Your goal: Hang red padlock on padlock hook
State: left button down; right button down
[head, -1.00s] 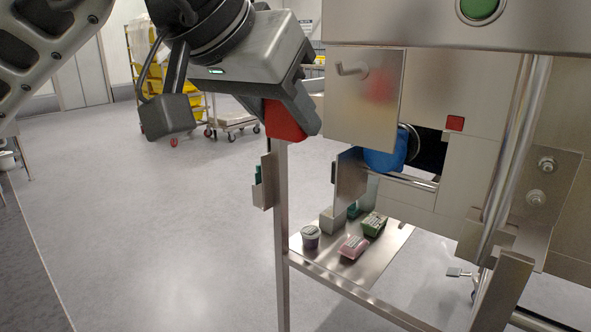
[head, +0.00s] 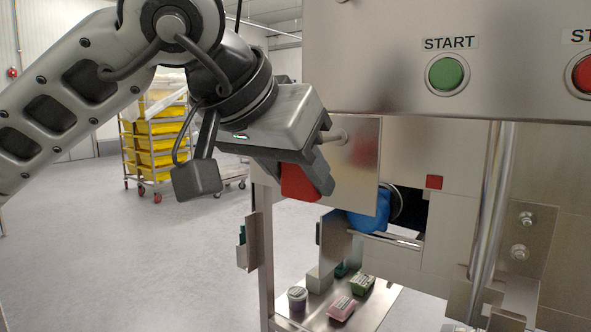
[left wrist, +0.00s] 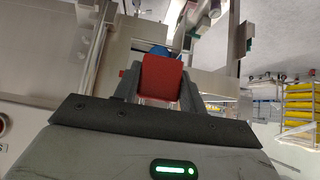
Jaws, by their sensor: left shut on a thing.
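The red padlock (head: 299,184) is held in my left gripper (head: 309,178) and hangs below the jaws in the head view. In the left wrist view the padlock's red body (left wrist: 162,78) sits between the two dark fingers. Its shackle is not clear in either view. The padlock hook (head: 335,137) is a short metal peg on the upright steel panel (head: 356,165). My left gripper is right beside the hook, and its front end overlaps the hook's left part in the picture. I cannot tell whether they touch. My right gripper is not in view.
A machine front with a green START button (head: 446,74) rises above right. A blue item (head: 369,222) sits in the opening behind the panel. A low steel shelf (head: 375,310) holds several small packs. A rack of yellow crates (head: 153,150) stands far back; the floor at left is clear.

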pick_arm(q)
jog(key=shift+d, duration=0.1)
dwell(0.3)
jog(key=shift+w+d+p, duration=0.8)
jog(key=shift+w, duration=0.3)
jog(key=shift+w+d+p, duration=0.75)
jog(key=shift+w+p, duration=0.05)
jog(key=shift+w, duration=0.3)
jog(key=shift+f+b, duration=0.65)
jog(key=shift+f, duration=0.15)
jog(key=c, duration=0.7)
grip_release()
